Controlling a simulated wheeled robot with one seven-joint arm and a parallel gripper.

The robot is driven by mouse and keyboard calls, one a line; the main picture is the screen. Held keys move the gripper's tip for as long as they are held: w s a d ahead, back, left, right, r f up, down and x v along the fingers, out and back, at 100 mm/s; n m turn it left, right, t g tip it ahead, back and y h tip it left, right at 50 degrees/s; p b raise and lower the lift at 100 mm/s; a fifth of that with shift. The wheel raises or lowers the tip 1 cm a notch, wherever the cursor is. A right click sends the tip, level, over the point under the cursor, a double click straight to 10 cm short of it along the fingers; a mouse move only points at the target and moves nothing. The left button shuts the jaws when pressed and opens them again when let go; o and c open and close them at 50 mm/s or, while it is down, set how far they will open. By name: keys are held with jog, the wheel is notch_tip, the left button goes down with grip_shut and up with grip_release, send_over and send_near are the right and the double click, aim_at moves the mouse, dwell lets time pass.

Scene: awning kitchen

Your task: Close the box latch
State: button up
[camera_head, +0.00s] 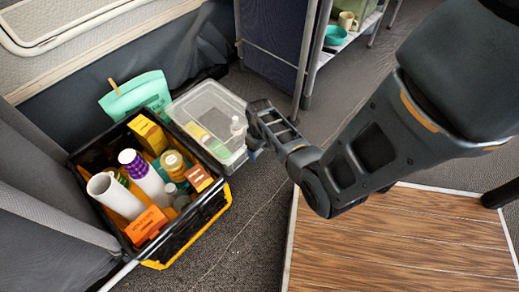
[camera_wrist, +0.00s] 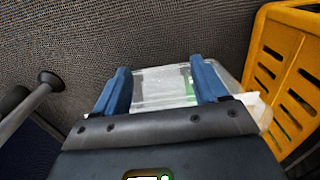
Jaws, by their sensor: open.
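A clear plastic box (camera_head: 208,101) with a few small items in it is on the floor, against the right side of the black and yellow crate. It also shows in the wrist view (camera_wrist: 165,86), between and beyond my fingers. My gripper (camera_head: 252,151) is at the box's right side, pointing down. In the wrist view my gripper (camera_wrist: 160,72) has its two blue fingers apart, with nothing clearly held between them. The latch cannot be made out, and I cannot tell whether the fingers touch the box.
The crate (camera_head: 211,214), full of bottles, cartons and tubes, stands left of the box; its yellow side (camera_wrist: 285,75) is close on the right in the wrist view. A dark cabinet (camera_head: 272,40) stands behind. Wood flooring (camera_head: 400,245) lies at lower right. Grey carpet in front is clear.

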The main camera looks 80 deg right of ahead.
jog(key=shift+c, duration=0.3)
jog(key=c, duration=0.8)
jog(key=shift+c, duration=0.2)
jog(key=shift+f+t, duration=0.1)
jog(key=shift+t, duration=0.2)
jog(key=shift+f+t+h, duration=0.25)
jog(key=shift+t+h, duration=0.25)
jog(key=shift+w+f+t+h+b, duration=0.15)
jog(key=shift+f+t+h+b, duration=0.45)
jog(key=shift+t, duration=0.5)
jog(key=shift+w+d+f+t+h+b, duration=0.2)
jog(key=shift+f+t+h+b, duration=0.35)
jog(key=shift+t, duration=0.35)
jog(key=shift+w+d+t+h, duration=0.2)
jog(key=shift+t+h, duration=0.45)
jog(key=shift+t, duration=0.15)
jog(key=shift+w+t, duration=0.1)
jog(key=shift+t, duration=0.2)
